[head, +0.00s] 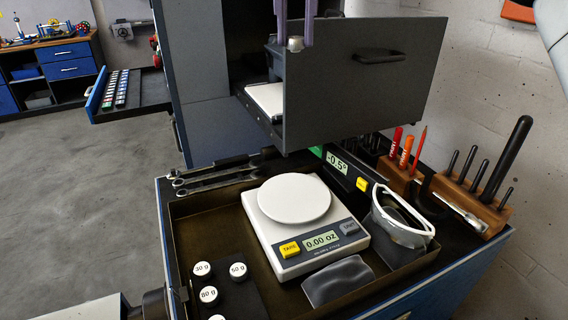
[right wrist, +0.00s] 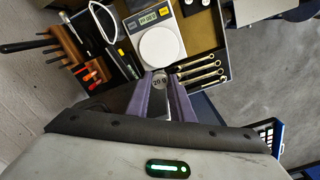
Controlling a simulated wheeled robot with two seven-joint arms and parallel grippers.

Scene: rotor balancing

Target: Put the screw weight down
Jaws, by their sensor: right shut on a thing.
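My right gripper (head: 295,40) comes down from the top of the head view with its purple fingers shut on a small screw weight (head: 295,44). In the right wrist view the weight's top reads 20 g (right wrist: 159,82), between the fingertips. In the head view the weight is behind the upper edge of the open grey drawer (head: 355,90); its height above anything below is hard to tell. Several white-topped weights, among them 30 g (head: 203,268), 50 g (head: 238,270) and 80 g (head: 208,295), stand on a dark pad in the tray.
A scale with a round white pan (head: 294,198) reads 0.00 oz in the shallow tray (head: 216,205). Wrenches (head: 215,178) lie behind it. Safety glasses (head: 403,220), a grey pouch (head: 338,281) and a wooden tool rack (head: 466,200) are at the right.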

